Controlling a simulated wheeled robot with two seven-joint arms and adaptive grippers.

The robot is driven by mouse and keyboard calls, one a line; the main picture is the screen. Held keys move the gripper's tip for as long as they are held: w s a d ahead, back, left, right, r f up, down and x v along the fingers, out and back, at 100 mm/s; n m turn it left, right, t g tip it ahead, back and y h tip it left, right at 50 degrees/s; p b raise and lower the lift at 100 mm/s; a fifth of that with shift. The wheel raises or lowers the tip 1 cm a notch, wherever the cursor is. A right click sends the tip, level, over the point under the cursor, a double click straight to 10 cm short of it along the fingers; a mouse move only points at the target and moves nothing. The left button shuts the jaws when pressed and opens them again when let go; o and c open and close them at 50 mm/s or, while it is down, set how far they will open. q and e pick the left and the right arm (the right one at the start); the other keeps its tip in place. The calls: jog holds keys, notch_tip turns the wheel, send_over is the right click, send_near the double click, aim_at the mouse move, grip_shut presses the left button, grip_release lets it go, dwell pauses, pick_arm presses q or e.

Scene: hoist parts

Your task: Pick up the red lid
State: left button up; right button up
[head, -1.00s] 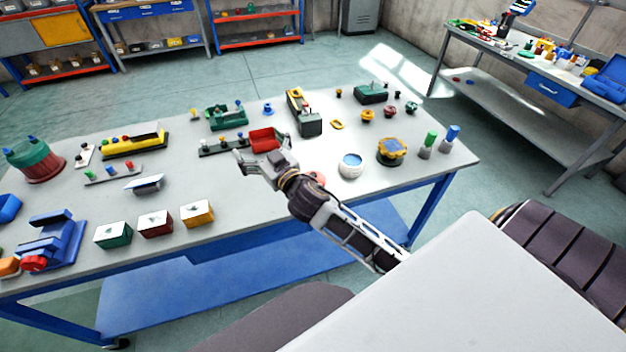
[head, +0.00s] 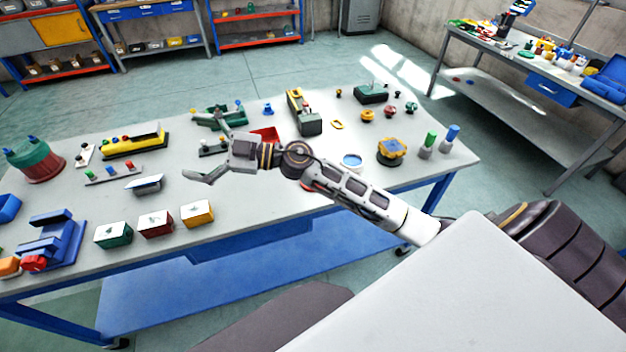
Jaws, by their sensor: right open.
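A red box-shaped piece (head: 155,224) with a pale top stands near the front edge of the table, between a similar green one (head: 113,235) and a yellow one (head: 197,213). I cannot tell whether its top is a separate lid. A red bin-like piece (head: 265,135) lies behind my right wrist, partly hidden. My right gripper (head: 192,147) is wide open and empty, its fingers spread above the table, behind and to the right of the red box-shaped piece. My left gripper is not in view.
The grey table (head: 245,205) has bare room right of the yellow box. A silver-blue piece (head: 145,184) lies left of my gripper. A blue vise-like piece (head: 52,240) stands at the left front. A green machine part (head: 218,117) stands behind the gripper.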

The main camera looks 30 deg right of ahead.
notch_tip(320, 180, down, 9)
jog(key=s+d+n+g+h, duration=0.2)
jog(key=n+g+h, duration=0.25)
jog(key=g, duration=0.35)
jog(key=w+d+f+m+g+h, duration=0.15)
jog(key=d+m+h, duration=0.4)
jog(key=d, duration=0.85)
jog(key=d+f+m+g+h, duration=0.1)
jog(key=d+f+m+h, duration=0.15)
jog(key=d+h, duration=0.85)
jog(key=d+f+y, duration=0.1)
jog(key=f, duration=0.1)
jog(key=f+y, duration=0.1)
jog(key=f, duration=0.1)
jog(key=d+f+y, duration=0.1)
jog(key=f, duration=0.1)
jog(key=shift+d+f+n+p, duration=0.25)
jog(key=shift+d+f+p, duration=0.1)
jog(key=shift+f+p, duration=0.05)
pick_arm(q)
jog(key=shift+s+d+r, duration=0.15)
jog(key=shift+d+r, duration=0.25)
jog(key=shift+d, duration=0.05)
pick_arm(e)
jog(key=shift+f, duration=0.7)
